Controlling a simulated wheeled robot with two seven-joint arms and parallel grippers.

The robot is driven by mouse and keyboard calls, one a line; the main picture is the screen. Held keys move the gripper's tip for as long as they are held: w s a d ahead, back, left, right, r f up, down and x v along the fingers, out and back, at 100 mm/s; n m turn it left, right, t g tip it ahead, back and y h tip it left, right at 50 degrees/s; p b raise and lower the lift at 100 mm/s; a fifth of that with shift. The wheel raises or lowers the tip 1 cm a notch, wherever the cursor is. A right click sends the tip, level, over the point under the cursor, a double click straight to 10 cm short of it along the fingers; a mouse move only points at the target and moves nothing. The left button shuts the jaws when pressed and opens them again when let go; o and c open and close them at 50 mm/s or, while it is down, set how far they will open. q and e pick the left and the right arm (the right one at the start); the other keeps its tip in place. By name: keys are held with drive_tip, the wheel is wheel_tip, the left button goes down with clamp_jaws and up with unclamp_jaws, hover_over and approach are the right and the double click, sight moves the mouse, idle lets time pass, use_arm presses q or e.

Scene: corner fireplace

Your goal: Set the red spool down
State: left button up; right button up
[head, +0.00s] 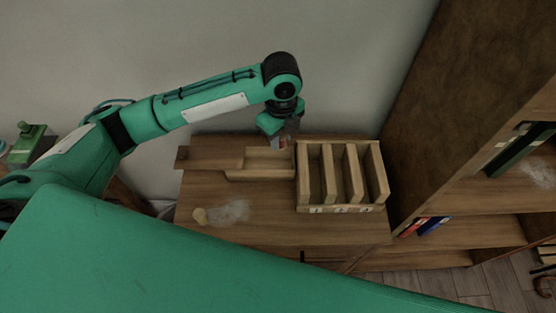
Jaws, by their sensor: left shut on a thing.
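My left gripper (281,137) points down over the back of the wooden table, at the left edge of the divided rack. My right gripper is not in view.
A wooden rack (302,207) with upright dividers and labelled slots stands right of the tray. The table (270,222) front middle is clear. A tall bookcase (445,110) bounds the right.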

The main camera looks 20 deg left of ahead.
use_arm(q)
approach(280, 162)
drive_tip(key=shift+s+d+f, duration=0.15)
drive_tip(key=shift+s+f, duration=0.1)
drive_tip(key=shift+s, duration=0.3)
drive_tip(key=shift+s+d+f, duration=0.15)
drive_tip(key=shift+s+f, duration=0.1)
drive_tip(key=shift+s, duration=0.25)
drive_tip(key=shift+f, duration=0.95)
drive_tip(key=shift+f+p, duration=0.3)
drive_tip(key=shift+f, duration=1.45)
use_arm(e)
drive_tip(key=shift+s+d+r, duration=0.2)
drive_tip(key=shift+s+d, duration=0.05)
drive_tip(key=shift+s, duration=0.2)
use_arm(q)
drive_tip(key=shift+f, duration=0.1)
drive_tip(key=o, duration=0.6)
drive_tip(key=shift+o, duration=0.2)
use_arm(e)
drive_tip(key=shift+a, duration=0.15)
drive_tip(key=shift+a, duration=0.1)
